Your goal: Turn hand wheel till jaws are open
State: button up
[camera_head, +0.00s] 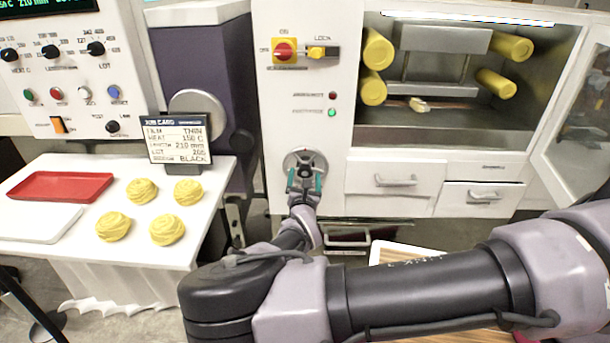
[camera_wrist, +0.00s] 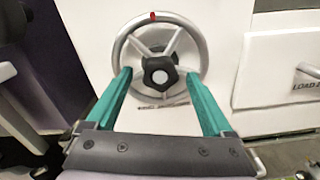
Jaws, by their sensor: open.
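The hand wheel (camera_head: 304,153) is a grey spoked wheel on the white machine front. In the wrist view it has a black knob-like hub (camera_wrist: 160,74) and a red mark (camera_wrist: 153,15) at the top of its rim. My gripper (camera_head: 305,179) is in front of the wheel. In the wrist view my gripper (camera_wrist: 158,74) is open, its two green fingers on either side of the hub, tips over the lower left and right of the wheel. I cannot tell whether they touch it. Grey blocks (camera_head: 440,40), possibly the jaws, sit in the cabinet with a gap below.
Yellow rollers (camera_head: 377,48) flank the blocks. A glass door (camera_head: 585,110) stands open at right. A switch panel (camera_head: 285,50) is above the wheel; drawers (camera_head: 395,182) are to its right. A white table (camera_head: 75,235) at left holds yellow rolls and a red tray (camera_head: 60,187).

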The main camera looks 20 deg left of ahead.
jog(key=shift+x, duration=0.8)
grip_shut()
